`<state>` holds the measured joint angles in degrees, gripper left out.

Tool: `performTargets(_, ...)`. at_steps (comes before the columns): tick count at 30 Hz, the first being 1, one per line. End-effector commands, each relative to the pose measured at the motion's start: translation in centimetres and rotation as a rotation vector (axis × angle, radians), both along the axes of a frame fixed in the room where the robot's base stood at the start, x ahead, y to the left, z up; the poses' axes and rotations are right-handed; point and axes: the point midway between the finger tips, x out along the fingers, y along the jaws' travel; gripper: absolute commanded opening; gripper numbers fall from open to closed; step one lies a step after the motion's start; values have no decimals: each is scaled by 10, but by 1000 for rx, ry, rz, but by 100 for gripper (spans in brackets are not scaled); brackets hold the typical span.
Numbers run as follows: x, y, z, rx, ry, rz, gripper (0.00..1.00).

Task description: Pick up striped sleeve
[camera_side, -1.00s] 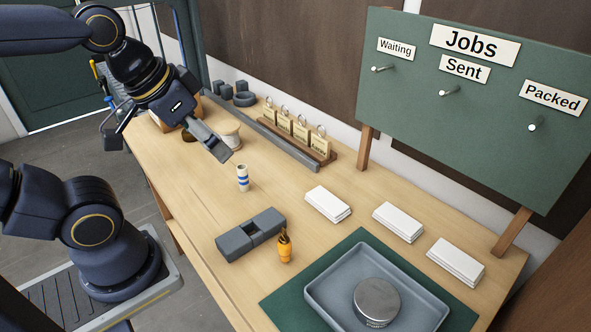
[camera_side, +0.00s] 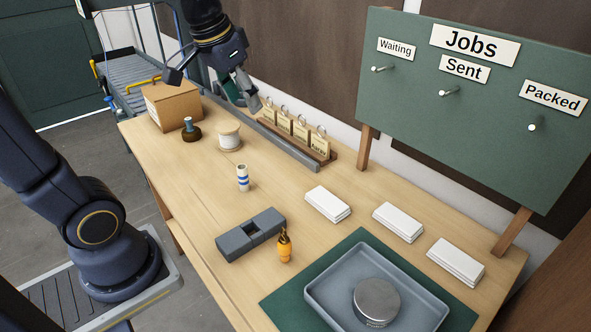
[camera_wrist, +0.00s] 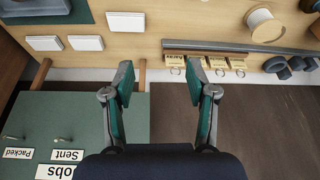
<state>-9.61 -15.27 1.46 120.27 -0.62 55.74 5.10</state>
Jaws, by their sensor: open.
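The striped sleeve (camera_side: 243,178), a small white upright cylinder with blue bands, stands on the wooden table (camera_side: 190,205) in the side view. It stands between the white spool (camera_side: 229,136) and the grey block (camera_side: 251,235). I do not see the sleeve in the wrist view. My gripper (camera_side: 250,103) is high over the back of the table, near the tag rack, up and away from the sleeve. In the wrist view my gripper (camera_wrist: 160,78) shows two green-padded fingers spread apart with nothing between them.
A rack of tags (camera_side: 296,135) and a grey rail (camera_side: 290,148) run along the back. A cardboard box (camera_side: 170,106) and a dark-based post (camera_side: 191,132) stand at the far left. An orange-handled tool (camera_side: 285,247), white stacks (camera_side: 328,204) and a grey tray (camera_side: 325,298) are nearer.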

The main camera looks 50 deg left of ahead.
Motion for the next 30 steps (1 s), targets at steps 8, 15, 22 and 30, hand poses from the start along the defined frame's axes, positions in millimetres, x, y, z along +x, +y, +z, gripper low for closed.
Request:
performTargets(8, 50, 93, -82, -59, 240, 197, 57)
performTargets(15, 41, 118, -127, -96, 331, 265, 57)
performTargets(22, 40, 117, -174, -96, 331, 266, 57)
performTargets(30, 40, 117, -226, -94, 327, 265, 57)
